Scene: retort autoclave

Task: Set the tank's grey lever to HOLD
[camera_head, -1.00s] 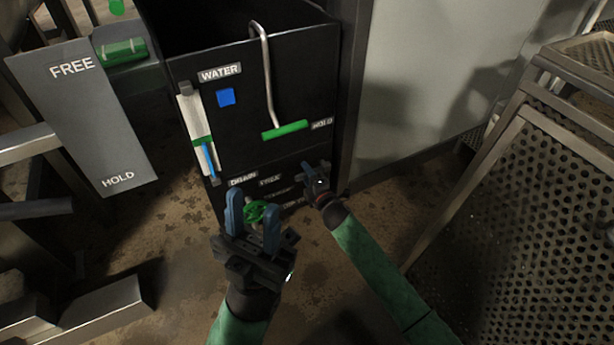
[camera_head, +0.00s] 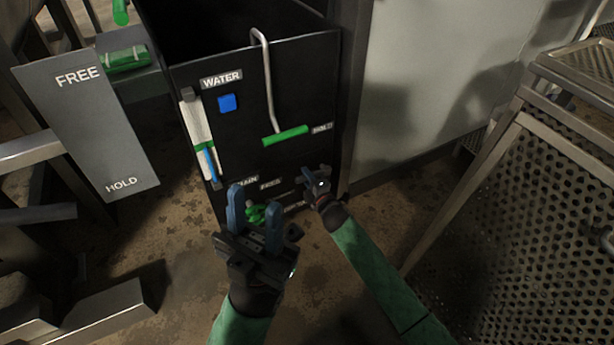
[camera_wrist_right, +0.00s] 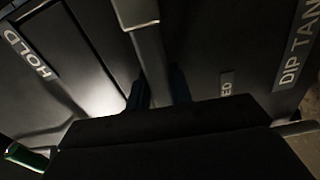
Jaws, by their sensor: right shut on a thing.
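The black tank (camera_head: 300,85) stands ahead of me. My right gripper (camera_head: 316,180) is low at its front face, by the right corner. In the right wrist view the grey lever (camera_wrist_right: 146,45), a flat grey bar, runs down between the dark fingers, which are shut on it. A HOLD label (camera_wrist_right: 28,55) lies to its left there, and a partly hidden label ending in "ED" (camera_wrist_right: 226,84) to its right. In the head view my gripper hides most of the lever. My left gripper (camera_head: 255,200) is open and empty, in front of a green valve wheel (camera_head: 255,214).
A grey FREE/HOLD plate (camera_head: 88,130) stands to the left. A perforated metal rack (camera_head: 530,200) is close on the right. Wet floor lies between.

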